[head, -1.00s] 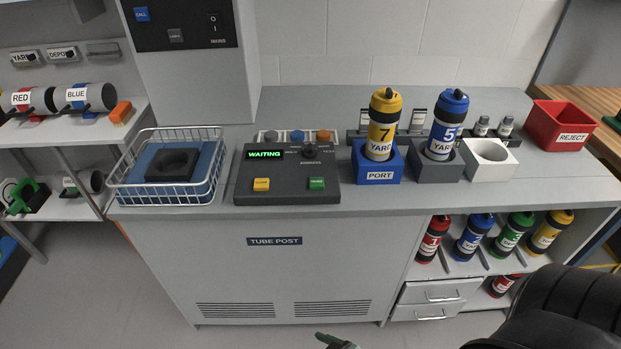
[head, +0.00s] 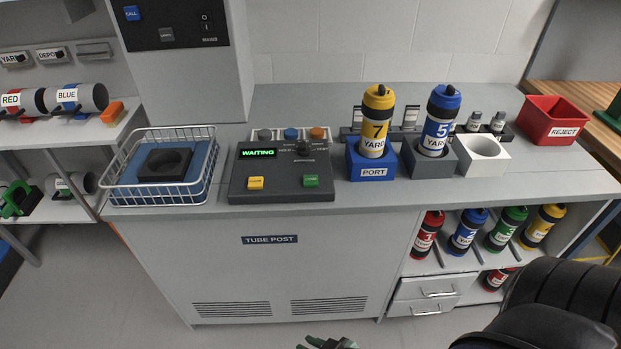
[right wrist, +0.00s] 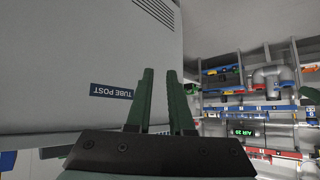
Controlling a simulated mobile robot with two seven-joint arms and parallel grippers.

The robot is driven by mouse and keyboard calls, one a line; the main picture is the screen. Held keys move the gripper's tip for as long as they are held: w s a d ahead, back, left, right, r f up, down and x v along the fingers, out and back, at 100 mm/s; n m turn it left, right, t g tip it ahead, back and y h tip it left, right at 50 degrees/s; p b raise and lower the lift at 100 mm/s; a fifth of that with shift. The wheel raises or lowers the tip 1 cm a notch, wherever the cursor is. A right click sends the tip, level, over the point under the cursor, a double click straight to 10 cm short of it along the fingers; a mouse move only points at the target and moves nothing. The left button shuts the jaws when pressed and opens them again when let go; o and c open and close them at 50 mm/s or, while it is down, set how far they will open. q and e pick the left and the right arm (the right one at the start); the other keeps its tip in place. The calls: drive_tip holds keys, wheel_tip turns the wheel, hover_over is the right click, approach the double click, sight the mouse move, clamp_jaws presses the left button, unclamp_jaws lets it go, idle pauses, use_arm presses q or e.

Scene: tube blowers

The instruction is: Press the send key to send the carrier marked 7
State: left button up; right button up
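The carrier marked 7 (head: 375,122), yellow with a black band and a YARD label, stands upright in the blue PORT block (head: 372,174). The dark console (head: 280,181) is to its left; its display (head: 258,152) reads WAITING in green. It has a yellow key (head: 255,183) and a green key (head: 311,181); their lettering is too small to read surely. My right gripper (head: 328,343) shows only as green fingertips at the bottom edge, well below the counter. In the right wrist view its fingers (right wrist: 160,72) are apart and empty. My left gripper is not in view.
A blue carrier marked 5 (head: 437,122) stands in a grey block right of the port, beside an empty white block (head: 482,158). A red REJECT bin (head: 553,122) is at right, a wire basket (head: 207,181) at left. The counter front (head: 225,270) drops below the console.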

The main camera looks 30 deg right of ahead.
clamp_jaws()
idle(1.1)
